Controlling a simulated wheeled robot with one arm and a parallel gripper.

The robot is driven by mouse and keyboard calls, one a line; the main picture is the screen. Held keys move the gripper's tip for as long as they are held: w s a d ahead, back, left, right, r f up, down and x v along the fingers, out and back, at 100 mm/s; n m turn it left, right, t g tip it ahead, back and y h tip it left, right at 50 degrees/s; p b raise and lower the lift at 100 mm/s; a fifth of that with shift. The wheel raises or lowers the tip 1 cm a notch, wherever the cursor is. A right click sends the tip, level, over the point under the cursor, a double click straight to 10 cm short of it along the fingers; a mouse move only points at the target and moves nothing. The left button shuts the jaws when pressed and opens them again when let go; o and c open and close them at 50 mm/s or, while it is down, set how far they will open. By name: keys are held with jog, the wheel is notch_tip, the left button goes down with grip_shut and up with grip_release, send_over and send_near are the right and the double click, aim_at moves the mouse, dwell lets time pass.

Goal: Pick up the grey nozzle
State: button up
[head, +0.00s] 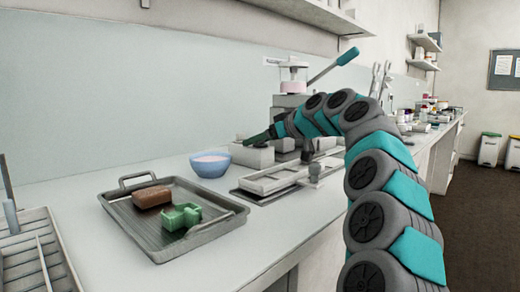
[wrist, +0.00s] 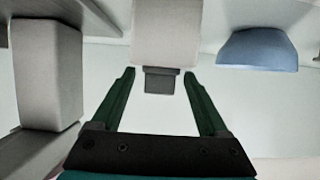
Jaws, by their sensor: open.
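In the wrist view, a small dark grey piece (wrist: 162,80), which looks like the grey nozzle, shows at the near end of a pale grey block (wrist: 166,35). My gripper (wrist: 160,72) is open, with one green finger on each side of the dark piece and a clear gap on both sides. In the head view, my gripper (head: 252,139) is low over the pale grey block (head: 252,157), just right of the blue bowl. The nozzle cannot be clearly told apart there. I cannot tell its exact height relative to the fingertips.
The blue bowl (head: 210,164) stands close by; it also shows in the wrist view (wrist: 258,50). Another pale block (wrist: 50,75) is at left there. A metal tray (head: 120,212) holds a brown block and a green piece. A flat mould (head: 268,182) lies in front of my gripper.

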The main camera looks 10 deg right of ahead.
grip_shut()
dwell(0.6)
